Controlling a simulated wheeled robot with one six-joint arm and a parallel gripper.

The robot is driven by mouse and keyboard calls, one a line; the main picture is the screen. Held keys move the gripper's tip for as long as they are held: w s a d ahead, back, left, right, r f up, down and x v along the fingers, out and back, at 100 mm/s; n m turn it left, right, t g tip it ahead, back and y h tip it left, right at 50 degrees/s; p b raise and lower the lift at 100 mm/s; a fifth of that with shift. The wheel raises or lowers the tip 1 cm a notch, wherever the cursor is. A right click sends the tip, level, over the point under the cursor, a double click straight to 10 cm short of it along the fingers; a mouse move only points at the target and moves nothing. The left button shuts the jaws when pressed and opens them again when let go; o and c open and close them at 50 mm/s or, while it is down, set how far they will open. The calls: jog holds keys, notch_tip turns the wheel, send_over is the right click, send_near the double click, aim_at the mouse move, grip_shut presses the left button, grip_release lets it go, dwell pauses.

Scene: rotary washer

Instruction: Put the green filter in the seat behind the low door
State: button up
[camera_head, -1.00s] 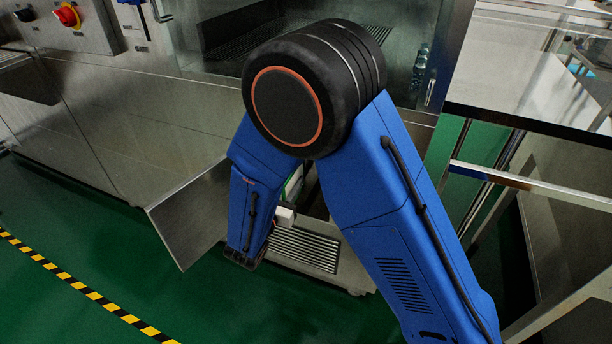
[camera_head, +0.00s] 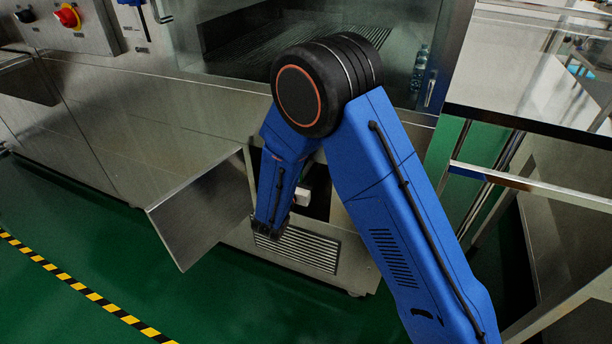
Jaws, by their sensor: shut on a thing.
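The low door (camera_head: 205,208) hangs open to the left of a dark opening (camera_head: 319,200) in the washer's lower front. My forearm reaches down in front of this opening, and its black wrist end is near the left side. My gripper (camera_head: 302,196) shows only as a small pale part to the right of the forearm, at the opening. Its fingertips are hidden. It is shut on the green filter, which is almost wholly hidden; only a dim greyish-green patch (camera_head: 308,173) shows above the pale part. The seat is hidden in the dark behind my arm.
A slotted vent panel (camera_head: 310,250) lies below the opening. A steel-framed table (camera_head: 530,180) stands close on the right. The green floor (camera_head: 110,240) in front of the open door is clear, with a striped line (camera_head: 85,290).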

notch_tip(320, 180, down, 3)
jog(key=shift+f, duration=0.1)
jog(key=shift+w+f, duration=0.15)
jog(key=shift+w, duration=0.05)
jog(key=shift+f, duration=0.1)
jog(key=o, duration=1.2)
jog(key=shift+s+a, duration=0.1)
jog(key=shift+s, duration=0.2)
jog(key=v, duration=1.1)
jog(key=shift+s, duration=0.2)
